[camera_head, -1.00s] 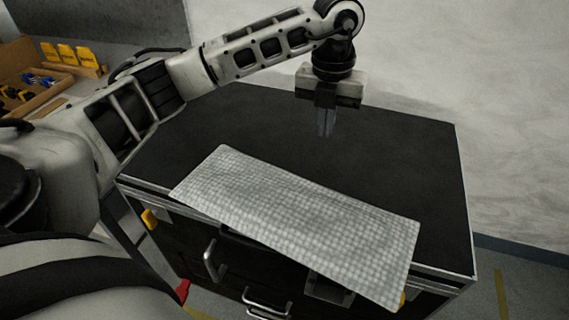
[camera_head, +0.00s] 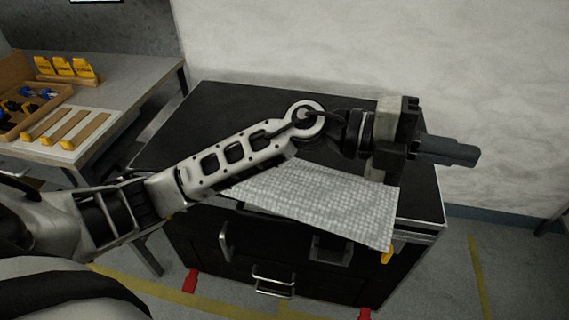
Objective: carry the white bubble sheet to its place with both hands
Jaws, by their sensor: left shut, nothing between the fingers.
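The white bubble sheet (camera_head: 320,198) lies on the black top of a drawer cabinet (camera_head: 225,108), its near edge sticking out over the cabinet's front. My left arm crosses above the sheet and hides its far left part. My left gripper (camera_head: 470,155) is shut and empty, pointing right, beyond the sheet and over the cabinet's right edge in the picture. It does not touch the sheet. My right gripper is not in view.
A side table (camera_head: 135,75) at the left holds a wooden tray (camera_head: 12,118) with small blue and dark items and several yellow pieces (camera_head: 68,68) in a rack. A pale wall stands behind the cabinet. Drawer handles (camera_head: 272,284) stick out at the cabinet's front.

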